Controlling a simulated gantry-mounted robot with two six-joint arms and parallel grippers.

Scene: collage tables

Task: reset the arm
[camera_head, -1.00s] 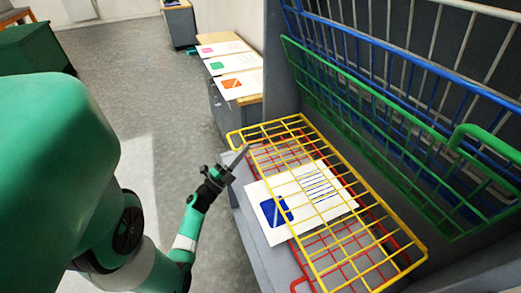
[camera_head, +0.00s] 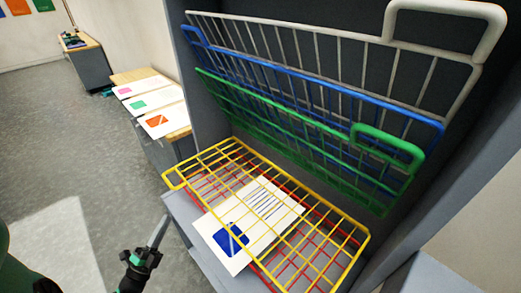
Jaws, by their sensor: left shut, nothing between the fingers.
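My left gripper (camera_head: 157,234) shows at the lower left, with its fingers pointing up and to the right. It is shut and empty. It is to the left of the wire racks and apart from them, over the floor. Most of my left arm is out of view. My right gripper is not in view.
A yellow wire rack (camera_head: 344,231) lies low over a red rack (camera_head: 322,214), with a white sheet (camera_head: 215,227) with a blue shape between or under them. Green (camera_head: 300,136), blue (camera_head: 424,120) and white (camera_head: 483,46) racks stand tilted up behind. Sheets lie on a desk (camera_head: 137,75). Floor at left is open.

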